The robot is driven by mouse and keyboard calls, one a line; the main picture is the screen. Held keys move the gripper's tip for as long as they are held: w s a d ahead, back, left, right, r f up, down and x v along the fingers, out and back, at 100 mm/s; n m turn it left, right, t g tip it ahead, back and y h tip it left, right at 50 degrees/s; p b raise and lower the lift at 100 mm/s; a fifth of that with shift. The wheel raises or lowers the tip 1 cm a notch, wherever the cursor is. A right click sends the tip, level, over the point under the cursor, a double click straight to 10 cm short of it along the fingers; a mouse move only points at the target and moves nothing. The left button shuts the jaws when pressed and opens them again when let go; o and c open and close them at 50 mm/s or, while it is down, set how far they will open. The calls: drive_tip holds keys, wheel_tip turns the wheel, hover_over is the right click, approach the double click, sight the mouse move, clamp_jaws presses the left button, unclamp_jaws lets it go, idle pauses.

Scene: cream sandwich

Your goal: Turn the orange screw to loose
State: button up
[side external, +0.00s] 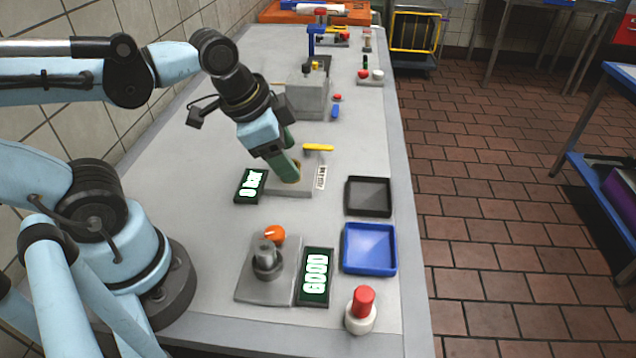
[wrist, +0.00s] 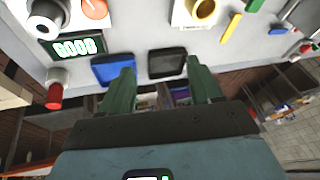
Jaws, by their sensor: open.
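The orange screw (side external: 275,233) is a round orange knob with a pale mark, beside a grey cylindrical fitting (side external: 266,260) on a grey base plate (side external: 256,291). It also shows at the top left of the wrist view (wrist: 95,8), partly cut off by the edge. My gripper (side external: 286,152) has green fingers and is open and empty. In the side view it is above and beyond the screw, over the plate with the yellow ring. In the wrist view its fingers (wrist: 160,72) point toward the trays, well apart from the screw.
A GOOD display (side external: 315,277), blue tray (side external: 369,268) and red button (side external: 363,302) stand right of the screw's base. A black tray (side external: 368,211), small dark display (side external: 250,186) and yellow handle (side external: 318,147) lie farther back. Bare bench lies left of the screw's base.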

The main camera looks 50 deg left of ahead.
drive_tip(key=s+d+r+n+g, duration=0.1)
drive_tip(key=d+r+g, duration=0.1)
drive_tip(key=d, duration=0.9)
drive_tip(key=s+d+r+n+g, duration=0.1)
drive_tip(key=d+g, duration=0.3)
drive_tip(key=d, duration=0.8)
drive_tip(key=shift+d+r+n+g+y, duration=0.25)
drive_tip(key=shift+r+n+y, duration=0.2)
drive_tip(key=shift+n, duration=0.25)
drive_tip(key=shift+a, duration=0.1)
drive_tip(key=n+t, duration=0.2)
drive_tip(key=n, duration=0.3)
hover_over(274, 232)
wheel_tip(274, 232, down, 3)
drive_tip(key=shift+h, duration=0.25)
drive_tip(key=shift+f, duration=6.1)
